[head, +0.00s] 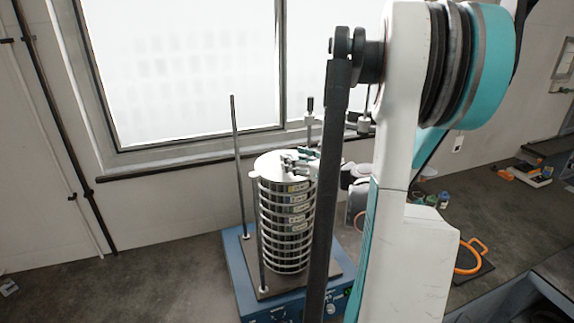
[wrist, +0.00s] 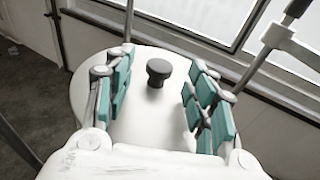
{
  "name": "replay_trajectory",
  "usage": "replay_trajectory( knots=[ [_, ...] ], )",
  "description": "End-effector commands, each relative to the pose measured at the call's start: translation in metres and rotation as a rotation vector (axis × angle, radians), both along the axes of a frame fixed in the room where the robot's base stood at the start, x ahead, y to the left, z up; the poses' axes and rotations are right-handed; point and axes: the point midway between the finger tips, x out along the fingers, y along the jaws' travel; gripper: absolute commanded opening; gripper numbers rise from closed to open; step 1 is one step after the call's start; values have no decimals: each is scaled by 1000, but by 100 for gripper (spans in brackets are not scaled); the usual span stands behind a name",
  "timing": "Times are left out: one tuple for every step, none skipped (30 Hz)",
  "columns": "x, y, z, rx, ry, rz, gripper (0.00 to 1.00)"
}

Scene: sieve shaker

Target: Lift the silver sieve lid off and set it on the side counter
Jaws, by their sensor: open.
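The silver sieve lid (head: 268,164) lies on top of a tall stack of round sieves (head: 286,225) on the blue shaker (head: 262,306). In the wrist view the lid (wrist: 85,85) is a pale disc with a dark knob (wrist: 158,72) standing up from it. My gripper (wrist: 154,85) is open, with a teal-padded finger on each side of the knob and a gap to it on both sides. In the head view my gripper (head: 292,160) is at the top of the stack, and my arm hides part of the stack and shaker.
Upright rods (head: 238,165) stand around the stack. A dark counter (head: 510,195) runs along the right, with an orange loop (head: 471,256) on a dark mat and small bottles (head: 443,200). A window (head: 190,70) is behind the shaker.

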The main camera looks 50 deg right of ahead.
Motion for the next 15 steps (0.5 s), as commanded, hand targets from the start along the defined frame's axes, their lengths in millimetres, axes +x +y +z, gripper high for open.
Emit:
replay_trajectory(
  knots=[
    [9,-1,-1,-1,0,3,51],
    [13,-2,-2,-1,0,2,51],
    [19,-2,-3,-1,0,3,51],
    [22,-2,-3,-1,0,3,51],
    [25,-3,-4,-1,0,2,51],
    [27,-3,-4,-1,0,1,51],
    [28,-3,-4,0,0,0,51],
    [28,-4,-5,0,0,0,51],
    [28,-4,-5,0,0,-1,51],
    [28,-4,-5,0,0,-1,51],
    [28,-4,-5,0,0,-1,51],
    [28,-4,-5,0,0,-1,51],
    [28,-4,-5,0,0,-1,48],
    [28,-4,-5,0,0,-1,42],
    [28,-4,-5,0,0,0,33]
  ],
)
